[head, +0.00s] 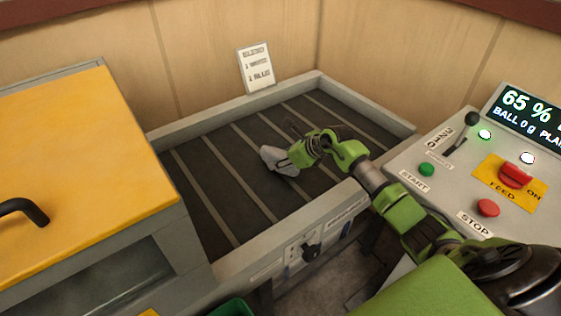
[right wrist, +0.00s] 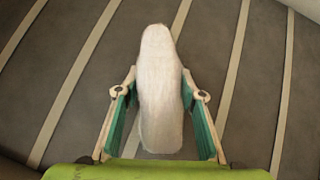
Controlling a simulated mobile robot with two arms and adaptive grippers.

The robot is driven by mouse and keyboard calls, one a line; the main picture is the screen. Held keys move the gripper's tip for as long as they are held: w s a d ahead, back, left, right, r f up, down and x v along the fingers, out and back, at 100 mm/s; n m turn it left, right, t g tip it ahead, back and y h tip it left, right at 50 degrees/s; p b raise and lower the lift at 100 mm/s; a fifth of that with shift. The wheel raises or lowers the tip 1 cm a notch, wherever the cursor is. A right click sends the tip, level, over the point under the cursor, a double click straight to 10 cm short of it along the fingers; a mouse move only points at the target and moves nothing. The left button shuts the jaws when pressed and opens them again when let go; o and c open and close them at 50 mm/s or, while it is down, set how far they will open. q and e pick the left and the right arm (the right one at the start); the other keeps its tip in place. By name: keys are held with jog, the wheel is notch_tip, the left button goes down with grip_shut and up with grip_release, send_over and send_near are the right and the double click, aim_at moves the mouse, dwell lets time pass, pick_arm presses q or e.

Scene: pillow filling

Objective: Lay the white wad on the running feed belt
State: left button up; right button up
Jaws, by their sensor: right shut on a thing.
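The white wad (head: 272,155) is in my right gripper (head: 284,161), over the middle of the dark feed belt (head: 210,185). In the right wrist view the wad (right wrist: 160,60) is long and rounded at its far end, between the two green-padded fingers of the gripper (right wrist: 160,85). The belt (right wrist: 60,65) with its pale cross strips lies behind it. I cannot tell whether the wad touches the belt. My left gripper is not in view.
A low grey rim (head: 235,103) surrounds the belt. A yellow-topped machine (head: 80,140) stands at the left. The control panel (head: 440,170) at the right has START and STOP buttons and a red FEED switch (head: 515,175) by "ON". A sign (head: 256,67) stands at the back.

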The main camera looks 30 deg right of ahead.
jog(key=shift+f+b, duration=0.55)
jog(key=shift+f, duration=0.05)
jog(key=o, duration=1.2)
jog(key=shift+r, duration=0.25)
jog(key=shift+p+v, duration=5.35)
jog(key=shift+v, duration=1)
jog(key=shift+w+r, duration=0.15)
jog(key=shift+w, duration=0.05)
